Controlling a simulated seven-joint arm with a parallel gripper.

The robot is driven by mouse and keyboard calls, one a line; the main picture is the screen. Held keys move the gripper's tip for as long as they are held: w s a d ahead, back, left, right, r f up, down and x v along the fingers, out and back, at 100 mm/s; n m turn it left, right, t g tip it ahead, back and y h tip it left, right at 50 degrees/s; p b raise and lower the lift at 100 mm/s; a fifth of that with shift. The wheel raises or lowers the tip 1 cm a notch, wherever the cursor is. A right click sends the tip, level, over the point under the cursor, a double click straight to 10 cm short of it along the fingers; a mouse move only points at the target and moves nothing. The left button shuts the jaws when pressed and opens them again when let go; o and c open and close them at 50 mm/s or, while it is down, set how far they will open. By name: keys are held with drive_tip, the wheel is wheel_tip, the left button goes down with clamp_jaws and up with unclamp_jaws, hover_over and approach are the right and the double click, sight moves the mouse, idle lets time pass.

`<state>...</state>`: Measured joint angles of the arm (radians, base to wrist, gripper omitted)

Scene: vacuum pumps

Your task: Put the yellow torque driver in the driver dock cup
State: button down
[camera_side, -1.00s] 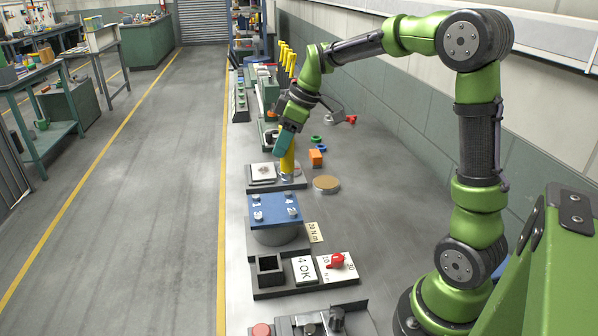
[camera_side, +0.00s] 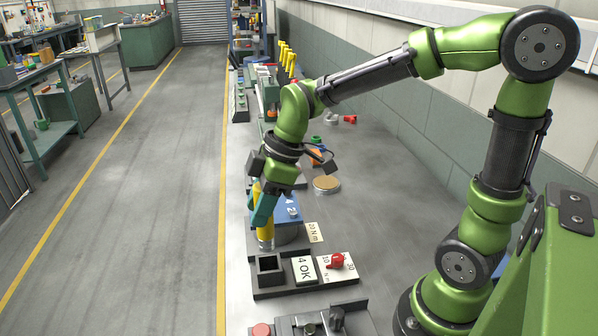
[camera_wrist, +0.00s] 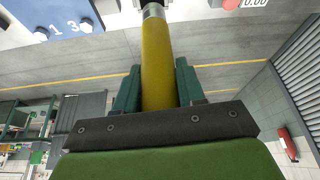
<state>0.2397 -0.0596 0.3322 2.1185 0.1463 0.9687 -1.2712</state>
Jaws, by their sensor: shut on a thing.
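The yellow torque driver (camera_side: 265,233) is held upright in my gripper (camera_side: 262,208), above the near-left area of the bench. Its lower end shows just behind the square black cup (camera_side: 270,268) and a little above it in the picture; I cannot tell its height over the bench. In the wrist view the yellow driver (camera_wrist: 156,60) runs between the two teal fingers of my gripper (camera_wrist: 157,88), with its metal end at the top edge. The square cup is open at the top and looks empty; it stands on a dark base.
The blue plate (camera_side: 288,208) on a round grey body sits right behind the driver. A "4 OK" card (camera_side: 304,270) and a dial card with a red knob (camera_side: 337,261) are right of the cup. A tan disc (camera_side: 326,183) lies farther back. Bench right of these is clear.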

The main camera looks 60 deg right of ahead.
sight(263, 241)
wheel_tip(263, 241, down, 9)
drive_tip(key=shift+r, duration=0.1)
idle(0.3)
drive_tip(key=c, duration=0.7)
unclamp_jaws()
drive_tip(key=shift+f, duration=0.25)
drive_tip(key=shift+r, duration=0.1)
drive_tip(key=v, duration=1.1)
drive_tip(key=s+r+m+t, duration=0.1)
drive_tip(key=s+m, duration=0.1)
drive_tip(key=m, duration=0.2)
drive_tip(key=s+d+r+m+t+h, duration=0.1)
drive_tip(key=s+r+m, duration=0.1)
drive_tip(key=m, duration=0.3)
drive_tip(key=s+d+r+m+t, duration=0.1)
drive_tip(key=s+m+t, duration=0.1)
drive_tip(key=s+m, duration=0.2)
drive_tip(key=shift+s+d+r+m+h, duration=0.1)
drive_tip(key=shift+d+r+m+h, duration=0.15)
drive_tip(key=shift+m, duration=0.25)
drive_tip(key=shift+a, duration=0.1)
